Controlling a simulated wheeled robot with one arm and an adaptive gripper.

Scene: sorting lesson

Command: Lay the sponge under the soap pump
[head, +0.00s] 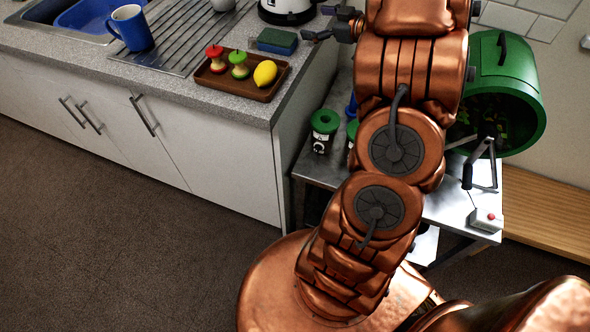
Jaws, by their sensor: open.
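A sponge (277,41), dark green on top with blue at its side, lies flat on the grey counter near its right end, behind a brown tray. My gripper (326,25) is just right of the sponge at the counter's edge, with dark fingers apart and nothing seen between them. It looks apart from the sponge. My copper arm hides part of it.
The tray (217,84) holds two apple cores and a lemon (265,73). A blue mug (131,27) stands by the sink. A white appliance (287,10) stands behind the sponge. A metal table (324,174) with dark green-lidded jars and a green drum (505,95) are at right.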

